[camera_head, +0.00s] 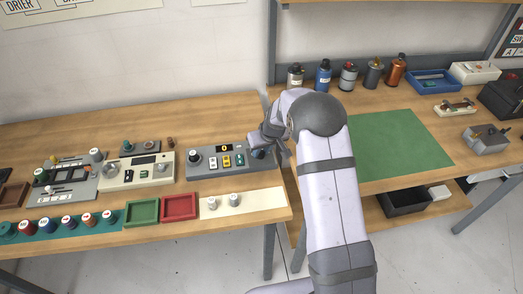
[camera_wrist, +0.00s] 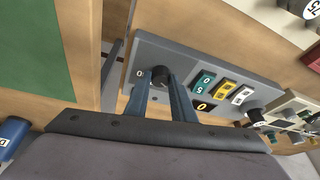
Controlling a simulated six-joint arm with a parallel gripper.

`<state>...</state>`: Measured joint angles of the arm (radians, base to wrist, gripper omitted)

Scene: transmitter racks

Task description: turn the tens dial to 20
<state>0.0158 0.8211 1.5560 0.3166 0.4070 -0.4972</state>
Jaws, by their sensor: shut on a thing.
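The grey control box (camera_head: 222,172) sits on the left bench. It has a dark dial at each end, several coloured switches and a small black display (camera_head: 224,148) with a yellow 0. My gripper (camera_head: 260,147) is at the box's right end and partly hides the dial there. In the wrist view, the blue fingers of my gripper (camera_wrist: 160,84) are shut around this dark dial (camera_wrist: 160,74). A mark like a 0 shows beside it on the panel (camera_wrist: 225,62). The other dial (camera_head: 195,159) stands free at the left end. I cannot read which dial is the tens one.
A cream box (camera_head: 135,175) stands left of the grey one. Green (camera_head: 142,212) and red (camera_head: 179,207) trays and a pale strip (camera_head: 262,200) with two knobs lie in front. A green mat (camera_head: 400,145) on the right bench is clear.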

